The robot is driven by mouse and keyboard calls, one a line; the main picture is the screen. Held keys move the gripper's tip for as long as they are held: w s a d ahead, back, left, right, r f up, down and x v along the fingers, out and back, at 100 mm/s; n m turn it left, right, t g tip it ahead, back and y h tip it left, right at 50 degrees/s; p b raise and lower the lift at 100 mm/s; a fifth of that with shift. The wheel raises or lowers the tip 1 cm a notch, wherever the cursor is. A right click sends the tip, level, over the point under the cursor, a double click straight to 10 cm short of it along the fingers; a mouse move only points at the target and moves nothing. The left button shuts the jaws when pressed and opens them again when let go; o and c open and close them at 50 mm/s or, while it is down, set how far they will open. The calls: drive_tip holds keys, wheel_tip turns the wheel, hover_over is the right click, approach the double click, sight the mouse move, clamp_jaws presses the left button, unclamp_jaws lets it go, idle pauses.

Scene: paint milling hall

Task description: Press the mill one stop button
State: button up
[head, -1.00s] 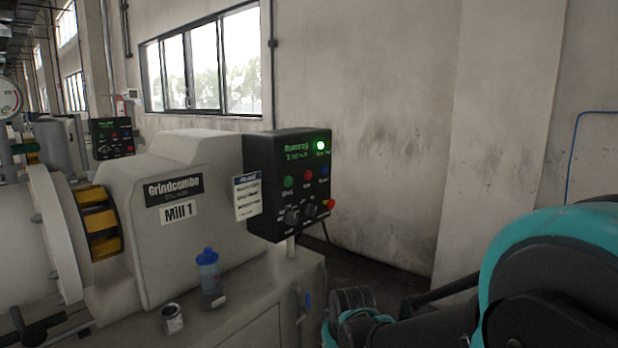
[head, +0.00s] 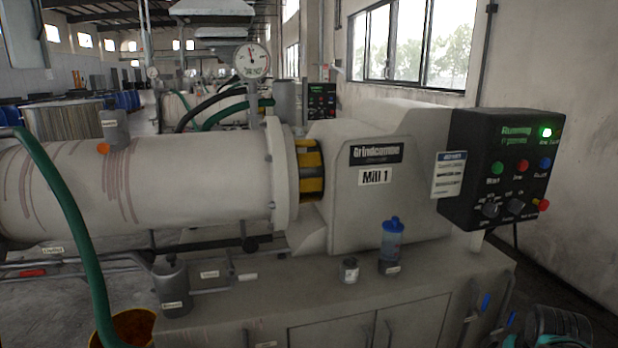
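The Mill 1 control box (head: 462,150) is black and stands at the right end of the machine labelled Mill 1 (head: 376,178). Its green display reads "Running", with a lit green lamp (head: 545,132) beside it. Below are a green button (head: 497,168), a red button (head: 521,165) and a blue button (head: 545,163) in a row. The small labels are blurred, the red one's included. Only a teal and dark part of my arm shows at bottom right; my gripper is not visible.
A blue-capped bottle (head: 391,245) and a small can (head: 349,270) stand on the cabinet top (head: 300,298) before the box. A green hose (head: 75,220) hangs at left. A second control box (head: 322,101) stands farther back. A wall is behind the box.

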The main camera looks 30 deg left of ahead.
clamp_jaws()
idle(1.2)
